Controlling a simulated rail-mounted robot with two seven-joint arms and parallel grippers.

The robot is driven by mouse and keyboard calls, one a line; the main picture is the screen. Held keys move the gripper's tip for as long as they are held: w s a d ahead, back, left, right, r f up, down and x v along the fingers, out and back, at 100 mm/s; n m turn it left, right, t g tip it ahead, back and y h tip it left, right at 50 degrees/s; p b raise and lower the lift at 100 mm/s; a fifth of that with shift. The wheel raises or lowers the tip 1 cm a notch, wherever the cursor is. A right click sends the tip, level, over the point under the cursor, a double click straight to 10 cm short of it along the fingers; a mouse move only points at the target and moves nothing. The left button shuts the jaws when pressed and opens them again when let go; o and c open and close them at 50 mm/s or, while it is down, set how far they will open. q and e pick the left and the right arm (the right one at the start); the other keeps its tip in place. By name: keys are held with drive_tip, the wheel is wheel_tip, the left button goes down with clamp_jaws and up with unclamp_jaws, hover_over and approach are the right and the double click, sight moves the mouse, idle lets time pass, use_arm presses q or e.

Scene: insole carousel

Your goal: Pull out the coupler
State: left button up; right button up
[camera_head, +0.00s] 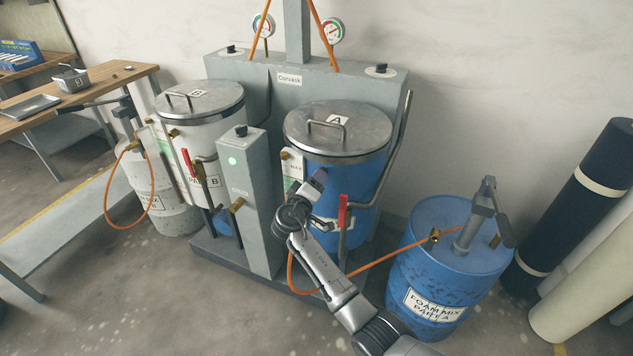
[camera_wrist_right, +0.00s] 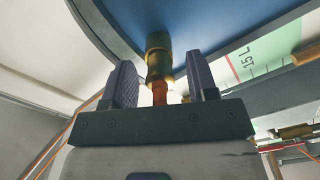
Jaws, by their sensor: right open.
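The brass coupler (camera_wrist_right: 158,62) shows in the right wrist view, pointing up at the blue tank, with an orange hose (camera_wrist_right: 159,92) at its lower end. My right gripper (camera_wrist_right: 162,82) is open, with one dark finger on each side of the coupler and visible gaps between. In the head view my right gripper (camera_head: 318,180) is at the front of blue tank A (camera_head: 352,178), and the coupler there is hidden behind it. My left gripper is not in view.
A red-handled lever (camera_head: 342,214) and a bent pipe stand close to the right of my gripper. A grey post (camera_head: 250,205) stands at left. The blue foam mix drum (camera_head: 440,280) with a pump is at right, linked by an orange hose (camera_head: 385,258).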

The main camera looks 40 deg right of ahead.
drive_tip(key=shift+c, duration=0.5)
clamp_jaws()
drive_tip(key=shift+a, duration=0.1)
drive_tip(key=shift+a+r, duration=0.1)
drive_tip(key=shift+a, duration=0.05)
drive_tip(key=shift+s+a, duration=0.3)
drive_tip(key=shift+a, duration=0.05)
drive_tip(key=shift+s+a+p, duration=0.15)
drive_tip(key=shift+a+p, duration=0.2)
drive_tip(key=shift+a, duration=0.05)
drive_tip(key=shift+p+v, duration=0.5)
drive_tip(key=shift+v, duration=1.35)
